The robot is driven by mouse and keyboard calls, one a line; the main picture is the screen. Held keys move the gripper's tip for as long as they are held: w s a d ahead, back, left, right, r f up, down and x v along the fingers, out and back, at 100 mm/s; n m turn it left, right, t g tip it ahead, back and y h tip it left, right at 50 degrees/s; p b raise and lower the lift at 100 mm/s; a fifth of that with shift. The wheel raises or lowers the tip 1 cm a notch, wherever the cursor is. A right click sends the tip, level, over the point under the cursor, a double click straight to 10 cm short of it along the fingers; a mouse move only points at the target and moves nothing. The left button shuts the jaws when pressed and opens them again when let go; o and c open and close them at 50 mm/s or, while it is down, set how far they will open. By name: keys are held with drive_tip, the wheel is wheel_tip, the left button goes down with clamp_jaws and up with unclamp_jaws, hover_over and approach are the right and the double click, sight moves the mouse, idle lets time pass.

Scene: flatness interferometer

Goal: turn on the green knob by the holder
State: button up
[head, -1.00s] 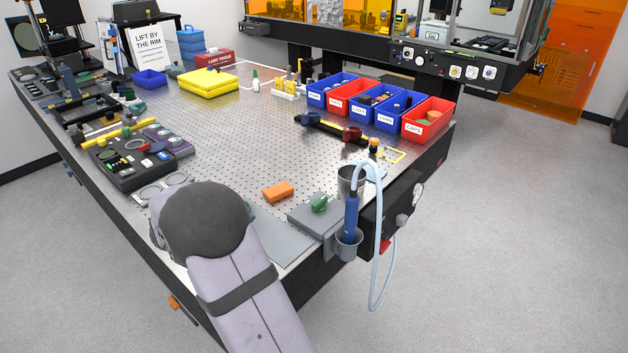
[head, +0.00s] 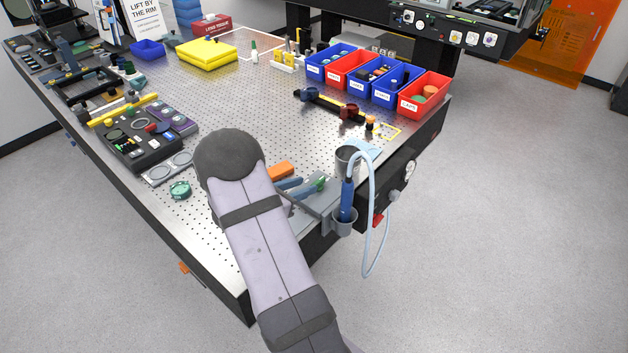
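The green knob (head: 319,184) sits on a grey plate at the table's near right corner in the head view, left of the holder. The holder is a grey cup (head: 345,222) on the table edge with a blue-handled tool (head: 347,200) standing in it. My gripper (head: 306,184) shows only in part, as blue-grey finger pieces coming out from behind my arm. The fingers are close to the knob, and one overlaps it in the picture. I cannot tell whether they touch it or how wide they stand. My arm hides the wrist.
An orange block (head: 281,170) lies just behind my fingers. A round green item (head: 180,190) lies left of my arm. Blue and red bins (head: 424,95) stand farther back.

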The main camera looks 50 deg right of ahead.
sight(318, 181)
drive_tip(key=shift+p+x, duration=1)
drive_tip(key=shift+x, duration=1.9)
clamp_jaws()
